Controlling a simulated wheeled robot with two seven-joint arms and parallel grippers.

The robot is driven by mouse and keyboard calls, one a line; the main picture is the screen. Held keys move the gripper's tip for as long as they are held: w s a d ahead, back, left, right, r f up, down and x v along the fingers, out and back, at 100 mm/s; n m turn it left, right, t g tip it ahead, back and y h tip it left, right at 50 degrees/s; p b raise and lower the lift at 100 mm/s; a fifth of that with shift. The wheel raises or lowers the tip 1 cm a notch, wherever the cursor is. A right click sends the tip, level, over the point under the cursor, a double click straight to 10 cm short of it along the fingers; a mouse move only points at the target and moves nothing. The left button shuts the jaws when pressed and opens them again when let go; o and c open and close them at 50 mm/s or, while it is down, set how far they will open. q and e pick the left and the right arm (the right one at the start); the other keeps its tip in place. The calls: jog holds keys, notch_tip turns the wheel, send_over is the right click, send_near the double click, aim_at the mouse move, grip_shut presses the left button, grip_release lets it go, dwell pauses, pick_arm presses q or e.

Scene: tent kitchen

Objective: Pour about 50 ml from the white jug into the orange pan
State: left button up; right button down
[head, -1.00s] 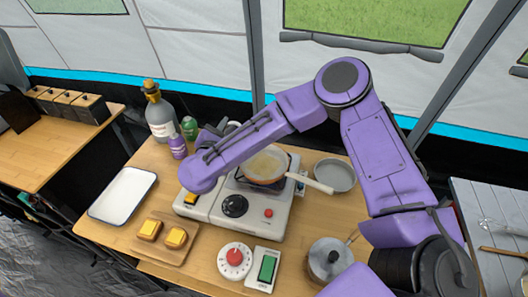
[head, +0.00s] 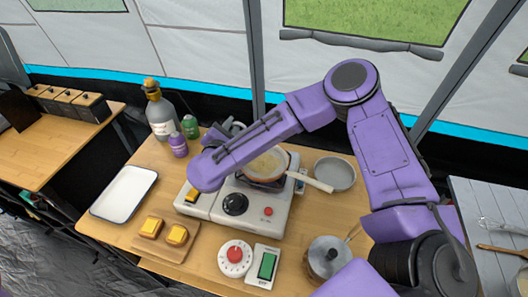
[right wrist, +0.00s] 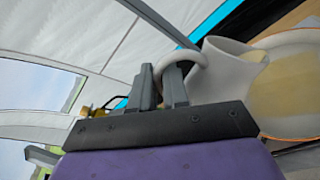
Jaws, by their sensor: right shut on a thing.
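The orange pan (head: 270,166) sits on the burner of the white stove, its pale handle pointing right; pale yellowish content shows inside. It also shows at the right edge of the right wrist view (right wrist: 290,85). My right gripper (right wrist: 165,85) is shut on the handle of the white jug (right wrist: 232,75). The jug is beside the pan's rim, its spout toward the pan and overlapping it in the wrist view. I see no clear stream. In the head view, my right forearm hides most of the jug and gripper. My left gripper is not in view.
The stove (head: 238,208) fills the middle of the table. A grey bottle (head: 160,117), purple bottle (head: 178,146) and green bottle (head: 190,127) stand back left. A white tray (head: 124,193) is left.

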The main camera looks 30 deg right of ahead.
jog(key=shift+s+d+m, duration=0.1)
jog(key=shift+d+m, duration=0.05)
jog(key=shift+m, duration=0.15)
jog(key=shift+s+d+r+m+y+p, duration=0.35)
jog(key=shift+r+m+p, duration=0.3)
jog(key=shift+p, duration=0.4)
dwell(1.2)
jog(key=shift+d, duration=0.1)
